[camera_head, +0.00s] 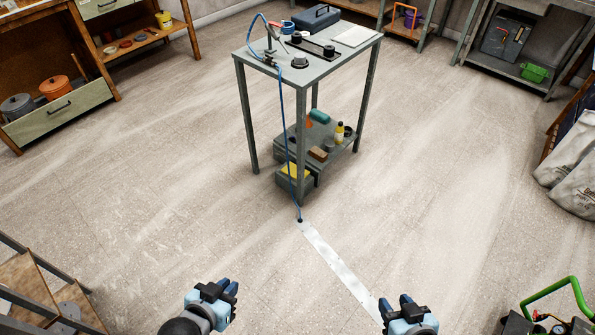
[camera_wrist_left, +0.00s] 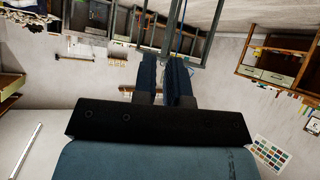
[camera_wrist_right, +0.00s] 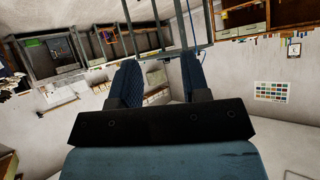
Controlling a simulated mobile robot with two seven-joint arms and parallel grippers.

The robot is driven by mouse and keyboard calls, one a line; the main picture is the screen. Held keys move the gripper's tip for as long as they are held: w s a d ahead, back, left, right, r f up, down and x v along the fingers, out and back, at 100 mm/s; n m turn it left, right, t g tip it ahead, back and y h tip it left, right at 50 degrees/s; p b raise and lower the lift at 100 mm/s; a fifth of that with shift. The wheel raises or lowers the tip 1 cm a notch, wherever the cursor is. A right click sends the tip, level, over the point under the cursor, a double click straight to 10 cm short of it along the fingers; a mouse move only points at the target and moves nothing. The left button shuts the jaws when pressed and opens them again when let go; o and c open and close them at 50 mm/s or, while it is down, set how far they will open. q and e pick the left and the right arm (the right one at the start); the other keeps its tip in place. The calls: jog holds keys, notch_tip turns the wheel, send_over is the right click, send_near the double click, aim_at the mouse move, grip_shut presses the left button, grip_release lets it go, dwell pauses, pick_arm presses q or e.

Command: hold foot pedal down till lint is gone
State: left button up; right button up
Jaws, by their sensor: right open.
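No foot pedal can be made out for certain. A low grey box with a yellow top (camera_head: 295,172) stands on the floor at the table's near leg; I cannot tell if it is the pedal. A blue hose (camera_head: 285,125) runs from a small stand (camera_head: 270,48) on the table down to the floor. No lint can be made out. My left gripper (camera_head: 228,288) is at the bottom of the head view, empty, with a narrow gap between its fingers. My right gripper (camera_head: 405,300) is open and empty at the lower right. Both are well short of the table.
The grey metal table (camera_head: 310,73) has tools on top and a cluttered lower shelf. A pale strip (camera_head: 335,262) runs along the floor from the hose's end. A green-handled machine (camera_head: 560,310) is at lower right, wooden steps (camera_head: 35,280) at lower left. Open floor surrounds the table.

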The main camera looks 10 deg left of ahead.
pick_arm(q)
jog(key=r+p, duration=0.4)
jog(key=p, duration=0.1)
jog(key=r+p, duration=0.9)
jog(key=p, duration=0.1)
jog(key=shift+s+a+r, duration=0.3)
jog(key=shift+a+r, duration=0.05)
jog(key=shift+a, duration=0.05)
grip_shut()
jog(key=shift+s+a+p, duration=0.1)
jog(key=shift+s+p, duration=0.05)
jog(key=shift+p, duration=0.15)
pick_arm(e)
notch_tip(320, 180, up, 13)
jog(key=s+d, duration=0.1)
jog(key=shift+r, duration=0.2)
jog(key=shift+d, duration=0.1)
